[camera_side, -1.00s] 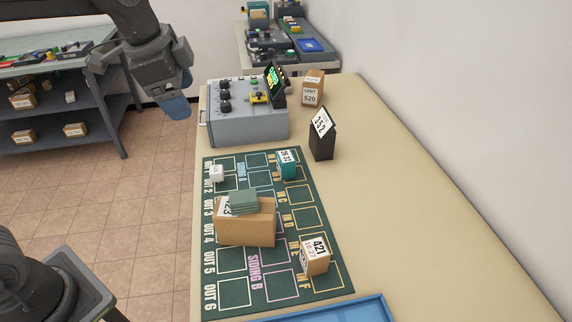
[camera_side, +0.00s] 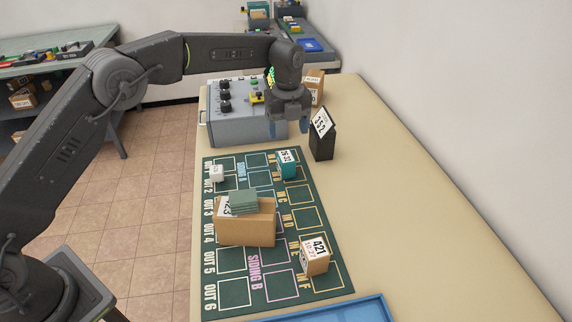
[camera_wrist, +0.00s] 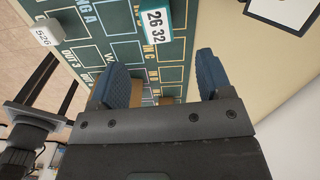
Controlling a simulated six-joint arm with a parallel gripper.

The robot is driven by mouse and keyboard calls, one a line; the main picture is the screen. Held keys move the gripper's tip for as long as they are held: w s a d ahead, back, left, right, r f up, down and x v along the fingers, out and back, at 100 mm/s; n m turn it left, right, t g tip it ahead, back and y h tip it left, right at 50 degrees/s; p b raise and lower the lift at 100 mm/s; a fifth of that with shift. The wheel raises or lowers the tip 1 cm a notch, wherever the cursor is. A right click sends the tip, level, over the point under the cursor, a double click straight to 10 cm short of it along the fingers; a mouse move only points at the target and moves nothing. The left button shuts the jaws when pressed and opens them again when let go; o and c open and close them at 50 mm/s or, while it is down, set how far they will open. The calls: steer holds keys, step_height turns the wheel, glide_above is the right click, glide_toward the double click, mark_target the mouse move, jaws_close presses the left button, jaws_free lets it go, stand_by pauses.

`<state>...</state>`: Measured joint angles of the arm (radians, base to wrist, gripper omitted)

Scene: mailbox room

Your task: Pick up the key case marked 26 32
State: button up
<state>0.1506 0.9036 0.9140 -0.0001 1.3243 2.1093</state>
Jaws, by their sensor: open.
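The key case marked 26 32 (camera_side: 287,166) is a small teal block with a white label, standing on the green mat (camera_side: 236,292) near its far right corner. In the wrist view the key case (camera_wrist: 157,27) shows at the top, ahead of and between my fingers. My gripper (camera_side: 291,122) is above the table, beyond the key case and higher than it, beside the black stand. In the wrist view my gripper (camera_wrist: 162,82) has its two blue fingers wide apart with nothing held between them.
A black stand with a 252 card (camera_side: 322,140) is close to my gripper. A grey control box (camera_side: 245,125) is behind the mat. A cardboard box (camera_side: 246,228), a 421 box (camera_side: 314,258) and a small white block (camera_side: 216,174) stand on the mat. The table's right side is clear.

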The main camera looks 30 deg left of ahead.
mark_target(286, 166)
steer(key=f, duration=1.2)
steer(key=shift+s+a+f, duration=0.1)
steer(key=shift+a+f, duration=0.1)
steer(key=c, duration=1)
